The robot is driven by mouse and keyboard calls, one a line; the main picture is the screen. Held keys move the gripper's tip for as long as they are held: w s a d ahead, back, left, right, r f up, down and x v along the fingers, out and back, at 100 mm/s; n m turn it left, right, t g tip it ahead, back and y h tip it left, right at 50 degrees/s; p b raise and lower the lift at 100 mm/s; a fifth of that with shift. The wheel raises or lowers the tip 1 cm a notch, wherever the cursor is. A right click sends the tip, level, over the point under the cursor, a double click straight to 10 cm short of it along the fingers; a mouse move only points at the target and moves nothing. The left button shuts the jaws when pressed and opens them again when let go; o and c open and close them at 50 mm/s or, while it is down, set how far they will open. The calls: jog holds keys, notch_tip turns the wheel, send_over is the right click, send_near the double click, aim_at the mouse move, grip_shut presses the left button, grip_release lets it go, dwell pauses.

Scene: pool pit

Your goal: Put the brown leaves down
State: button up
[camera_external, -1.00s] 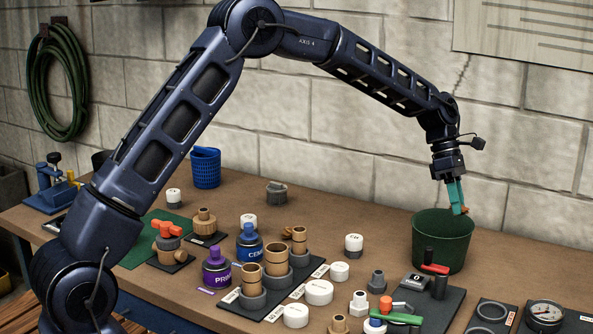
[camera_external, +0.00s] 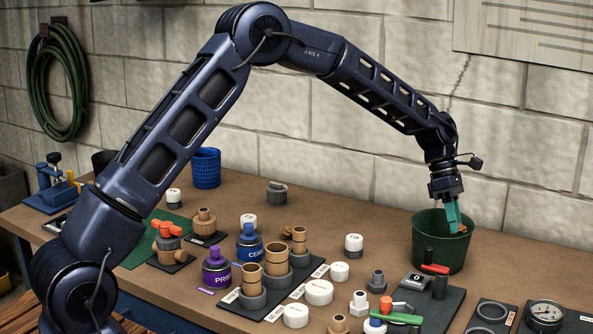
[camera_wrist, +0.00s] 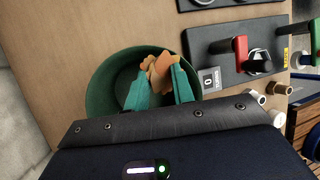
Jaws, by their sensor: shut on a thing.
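The brown leaves (camera_wrist: 158,70) are an orange-brown clump between the teal fingertips of my gripper (camera_wrist: 160,88) in the wrist view. My gripper (camera_external: 453,216) is shut on them, pointing down into the mouth of the dark green bucket (camera_external: 441,251). In the outside view only a bit of the leaves (camera_external: 462,229) shows beside the fingertips, at about rim height. The bucket (camera_wrist: 101,98) also shows round the fingers in the wrist view. Its floor is partly hidden by the gripper and the leaves.
A dark board (camera_external: 436,305) with a red-handled tool (camera_external: 435,268) lies close to the bucket's front right. Several caps, pipe pieces and cans stand on the bench's middle. The block wall (camera_external: 380,190) is behind. Bench space left of the bucket is mostly bare.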

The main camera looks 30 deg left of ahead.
jog(key=shift+f, duration=0.1)
jog(key=o, duration=0.9)
jog(key=shift+o, duration=0.2)
